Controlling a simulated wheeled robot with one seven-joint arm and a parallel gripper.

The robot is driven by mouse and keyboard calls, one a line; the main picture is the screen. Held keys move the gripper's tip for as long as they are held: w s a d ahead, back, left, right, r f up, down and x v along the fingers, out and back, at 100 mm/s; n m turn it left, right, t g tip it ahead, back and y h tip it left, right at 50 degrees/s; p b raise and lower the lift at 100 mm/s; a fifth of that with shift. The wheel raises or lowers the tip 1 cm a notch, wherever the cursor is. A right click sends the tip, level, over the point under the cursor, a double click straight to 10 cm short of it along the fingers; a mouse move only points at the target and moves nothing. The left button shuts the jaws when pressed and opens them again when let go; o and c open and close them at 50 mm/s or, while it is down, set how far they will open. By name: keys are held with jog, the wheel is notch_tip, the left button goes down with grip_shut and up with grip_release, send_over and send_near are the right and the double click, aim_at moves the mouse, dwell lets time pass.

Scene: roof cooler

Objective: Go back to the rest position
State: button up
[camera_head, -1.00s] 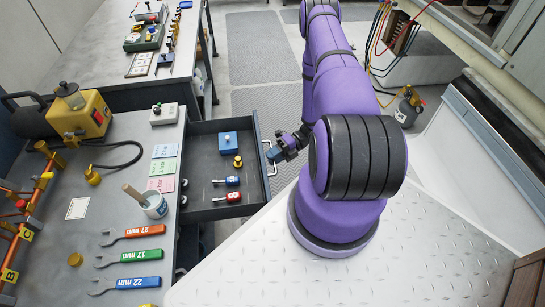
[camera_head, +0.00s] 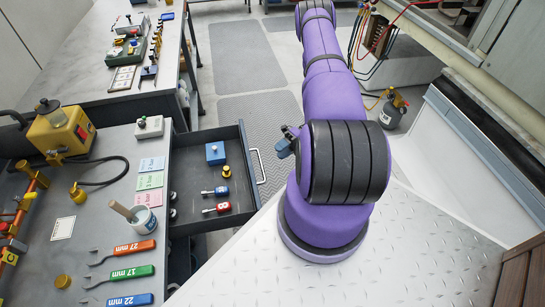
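My purple arm stands on the white diamond-plate deck at the right. My gripper (camera_head: 284,147) shows only in part at the left of the arm's thick black-ribbed joint, dark with a blue-grey piece. Most of it is hidden behind that joint, so I cannot tell whether it is open or shut. It appears to the right of the open drawer's handle (camera_head: 258,165) and apart from it. The grey drawer (camera_head: 203,146) is pulled out of the workbench. It holds a blue block (camera_head: 215,153), a small yellow-and-black piece (camera_head: 227,171), a blue-headed item (camera_head: 221,190) and a red-headed item (camera_head: 223,207).
The workbench (camera_head: 100,215) carries a yellow pump (camera_head: 62,133), a cup (camera_head: 144,220), and wrenches marked 27 (camera_head: 130,247), 17 (camera_head: 131,273) and 22 mm (camera_head: 130,299). A gas canister (camera_head: 392,112) stands behind at right. Open floor (camera_head: 240,60) lies beyond the drawer.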

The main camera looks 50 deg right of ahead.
jog(key=shift+s+d+r, duration=0.1)
jog(key=shift+s+d, duration=0.05)
jog(key=shift+d, duration=0.4)
